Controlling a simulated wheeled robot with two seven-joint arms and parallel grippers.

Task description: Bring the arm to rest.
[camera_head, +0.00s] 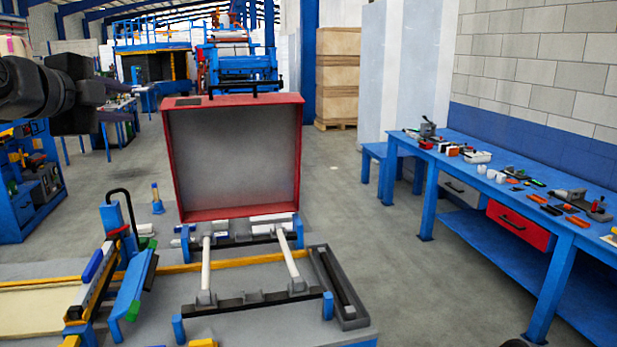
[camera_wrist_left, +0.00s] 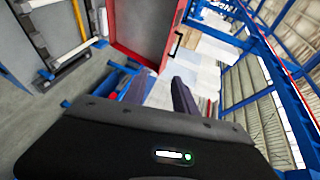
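My left gripper (camera_head: 115,103) is raised at the upper left of the head view, its dark arm coming in from the left edge. In the left wrist view, the two dark fingers of this gripper (camera_wrist_left: 160,92) stand apart with nothing between them. It is in the air, clear of the red-framed panel (camera_head: 233,155), which stands upright on the work table to its right. The same red frame shows beyond the fingers in the left wrist view (camera_wrist_left: 148,30). My right gripper cannot be made out in either view.
A grey work table (camera_head: 245,325) with white rails, clamps and a blue-green fixture (camera_head: 130,290) lies in front. A blue bench (camera_head: 470,160) with small tools and parts stands at right. A blue shelf unit (camera_head: 25,200) is at left. Open floor (camera_head: 400,270) lies between table and bench.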

